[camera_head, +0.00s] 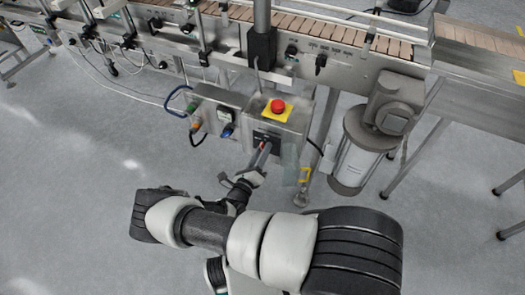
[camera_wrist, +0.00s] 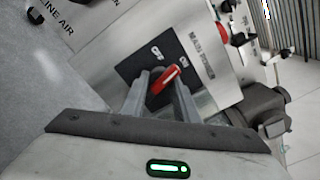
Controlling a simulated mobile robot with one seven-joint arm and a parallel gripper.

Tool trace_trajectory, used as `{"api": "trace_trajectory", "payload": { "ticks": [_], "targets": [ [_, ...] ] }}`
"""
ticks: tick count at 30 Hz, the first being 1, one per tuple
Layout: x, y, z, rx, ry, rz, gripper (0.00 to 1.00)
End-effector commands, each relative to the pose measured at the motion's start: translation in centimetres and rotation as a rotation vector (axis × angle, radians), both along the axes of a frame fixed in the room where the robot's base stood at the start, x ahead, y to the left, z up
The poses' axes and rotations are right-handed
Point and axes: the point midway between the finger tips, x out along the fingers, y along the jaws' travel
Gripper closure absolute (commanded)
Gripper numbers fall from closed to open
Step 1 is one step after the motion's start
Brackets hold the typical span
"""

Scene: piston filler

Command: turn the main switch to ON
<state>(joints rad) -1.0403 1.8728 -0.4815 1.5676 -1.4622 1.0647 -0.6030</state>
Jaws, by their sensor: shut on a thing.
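The main switch is a red handle (camera_wrist: 166,78) on a black plate (camera_wrist: 143,66) with OFF and ON labels. In the wrist view the handle slants up to the right, with its upper end close to the ON label. My gripper (camera_wrist: 160,92) has one finger on each side of the handle and is shut on it. In the head view my gripper (camera_head: 262,156) reaches the front of the grey control box (camera_head: 291,127), and the fingers hide most of the switch. "MAIN POWER" is printed beside the plate.
A red emergency stop button (camera_head: 278,106) on a yellow plate sits on top of the box. A smaller box (camera_head: 218,112) with connectors and cables is to its left. A motor cylinder (camera_head: 357,150) stands to the right, and the conveyor (camera_head: 330,55) runs behind. The floor at left is clear.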

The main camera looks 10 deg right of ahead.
Motion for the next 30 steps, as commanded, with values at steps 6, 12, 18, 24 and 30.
{"api": "trace_trajectory", "payload": {
  "ticks": [6, 12, 18, 24, 30],
  "targets": [
    [-0.22, -0.44, -0.22, 0.092, -0.062, -0.008, 0.95],
    [-0.22, -0.43, -0.29, 0.139, -0.095, -0.008, 0.95],
    [-0.23, -0.42, -0.34, 0.155, -0.105, -0.008, 0.95],
    [-0.23, -0.42, -0.37, 0.156, -0.106, -0.008, 0.95],
    [-0.24, -0.39, -0.39, 0.156, -0.106, -0.008, 0.62]
  ]
}}
